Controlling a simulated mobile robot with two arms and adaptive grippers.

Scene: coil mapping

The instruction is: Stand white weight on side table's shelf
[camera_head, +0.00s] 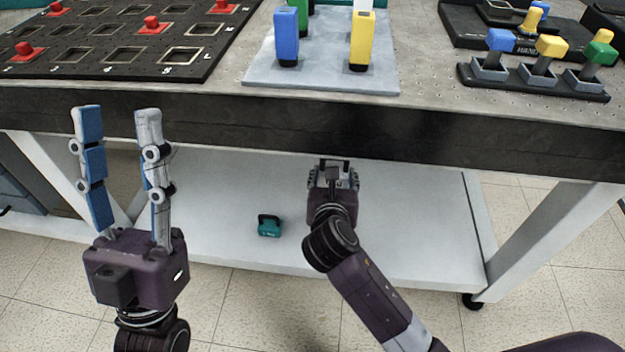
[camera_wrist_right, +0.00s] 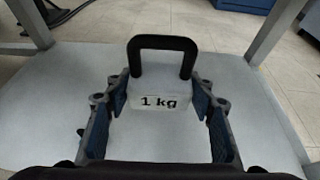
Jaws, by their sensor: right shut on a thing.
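The white weight (camera_wrist_right: 160,92), marked "1 kg" and with a black handle, is between the fingers of my right gripper (camera_wrist_right: 161,100) in the right wrist view. The gripper is shut on it. The weight is upright over the table's white lower shelf (camera_head: 420,230); I cannot tell if its base touches. In the head view my right gripper (camera_head: 334,178) reaches in under the tabletop and hides most of the weight. My left gripper (camera_head: 117,109) is open and empty, fingers up, in front of the table at left.
A teal weight (camera_head: 269,229) stands on the shelf left of my right gripper. The black front edge (camera_head: 440,140) of the tabletop overhangs the shelf. A pegboard, coloured blocks and switches are on top. The shelf's right part is clear; white legs (camera_head: 540,235) stand at its ends.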

